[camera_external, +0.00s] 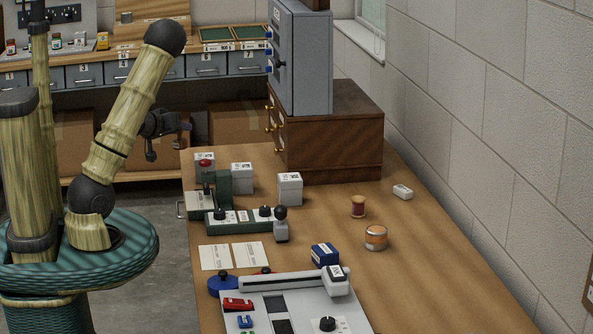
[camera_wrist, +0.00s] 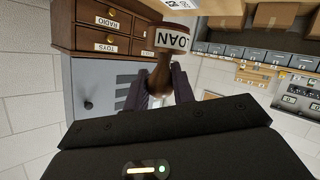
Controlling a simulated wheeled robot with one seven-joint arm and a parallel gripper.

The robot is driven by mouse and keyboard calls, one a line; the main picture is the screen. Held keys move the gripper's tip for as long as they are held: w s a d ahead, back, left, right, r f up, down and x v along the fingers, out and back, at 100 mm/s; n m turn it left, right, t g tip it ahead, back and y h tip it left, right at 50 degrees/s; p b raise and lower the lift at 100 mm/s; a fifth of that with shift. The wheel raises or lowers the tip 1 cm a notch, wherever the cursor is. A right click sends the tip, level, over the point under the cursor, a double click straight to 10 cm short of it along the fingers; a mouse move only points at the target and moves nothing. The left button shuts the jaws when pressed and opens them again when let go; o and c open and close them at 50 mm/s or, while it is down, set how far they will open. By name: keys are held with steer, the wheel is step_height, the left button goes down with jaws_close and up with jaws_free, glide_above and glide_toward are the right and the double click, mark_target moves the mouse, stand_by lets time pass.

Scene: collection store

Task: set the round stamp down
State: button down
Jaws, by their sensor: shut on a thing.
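In the external view my gripper (camera_external: 168,125) is up in the air, left of the wooden cabinet and beyond the bench's left edge. The stamp is too small and dark there to make out clearly. Nothing appears to touch it except the fingers.
The wooden bench (camera_external: 440,270) carries grey boxes (camera_external: 290,189), a green device (camera_external: 245,220), two white cards (camera_external: 233,256), a blue box (camera_external: 325,254), a tin (camera_external: 376,237) and a grey panel (camera_external: 290,300). A brown cabinet (camera_external: 335,130) stands at the back. The bench's right side is mostly clear.

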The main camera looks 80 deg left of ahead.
steer(key=w+d+f+m+t+h+b, duration=0.15)
steer(key=w+d+m+h, duration=0.5)
steer(key=w+d, duration=0.65)
steer(key=w+d+f+m+t+h+b, duration=0.1)
steer(key=w+d+m+t+h+b, duration=0.2)
steer(key=w+d+m+h, duration=0.65)
steer(key=w+d+r+m+g+h+b, duration=0.1)
steer(key=w+d+r+m+g+h, duration=0.15)
steer(key=d, duration=0.85)
steer(key=w+d+r+m+g+h+b, duration=0.2)
steer(key=w+d+r+m+g, duration=0.15)
steer(key=d, duration=0.75)
steer(key=w+d+r+m+g+h+b, duration=0.1)
steer(key=w+d+r+m+g+h, duration=0.2)
steer(key=d, duration=0.8)
step_height(320, 180, down, 10)
steer(key=n, duration=0.1)
steer(key=shift+s+r, duration=0.2)
steer(key=shift+g+y, duration=0.25)
step_height(320, 180, down, 6)
steer(key=shift+b, duration=0.45)
steer(key=shift+f, duration=0.15)
